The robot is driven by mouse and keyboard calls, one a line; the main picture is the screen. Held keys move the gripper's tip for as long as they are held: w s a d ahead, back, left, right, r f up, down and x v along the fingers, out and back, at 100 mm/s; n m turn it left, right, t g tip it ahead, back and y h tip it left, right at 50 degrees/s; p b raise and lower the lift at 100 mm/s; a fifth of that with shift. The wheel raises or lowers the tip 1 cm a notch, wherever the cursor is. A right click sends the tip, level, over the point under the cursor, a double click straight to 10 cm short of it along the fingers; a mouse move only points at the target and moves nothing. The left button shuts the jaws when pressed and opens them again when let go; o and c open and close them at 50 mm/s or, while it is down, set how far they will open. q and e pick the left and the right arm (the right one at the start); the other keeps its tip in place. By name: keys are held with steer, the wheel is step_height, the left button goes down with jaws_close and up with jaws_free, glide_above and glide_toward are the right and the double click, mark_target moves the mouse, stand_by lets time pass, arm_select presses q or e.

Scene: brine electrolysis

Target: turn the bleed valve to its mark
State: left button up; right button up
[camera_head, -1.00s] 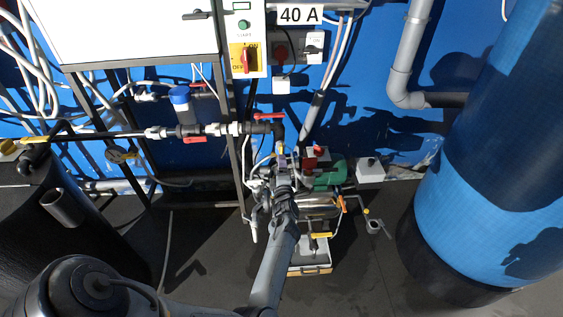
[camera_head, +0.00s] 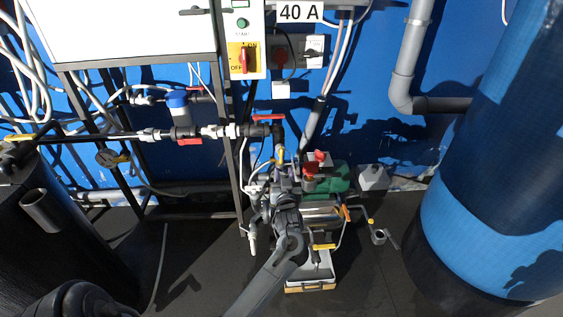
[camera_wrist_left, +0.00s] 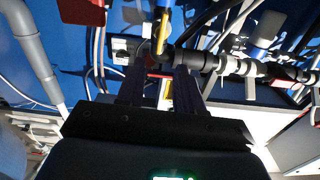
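My left gripper (camera_head: 283,182) reaches into the pump and pipe assembly at the middle of the head view, just below a yellow lever (camera_head: 280,155). In the left wrist view, its two dark fingers (camera_wrist_left: 159,72) stand apart with a gap between them. A yellow lever (camera_wrist_left: 163,32) shows just beyond the gap, near a dark pipe fitting. I cannot tell for sure whether this lever is the bleed valve, and I see no mark for it. Contact between fingers and lever cannot be made out. My right gripper is not in view.
A horizontal pipe with red-handled valves (camera_head: 268,117) and a blue-capped filter (camera_head: 177,100) runs behind the gripper. A green motor (camera_head: 332,180) stands to its right. A large blue tank (camera_head: 490,200) fills the right side. A white cabinet (camera_head: 130,30) hangs above.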

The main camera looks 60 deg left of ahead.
mark_target(281, 154)
arm_select(q)
steer(key=b+x, duration=0.3)
steer(key=x, duration=0.5)
steer(key=shift+w+a, duration=0.1)
steer(key=shift+a, duration=0.2)
steer(key=shift+b+x, duration=0.35)
steer(key=shift+x, duration=0.6)
jaws_close()
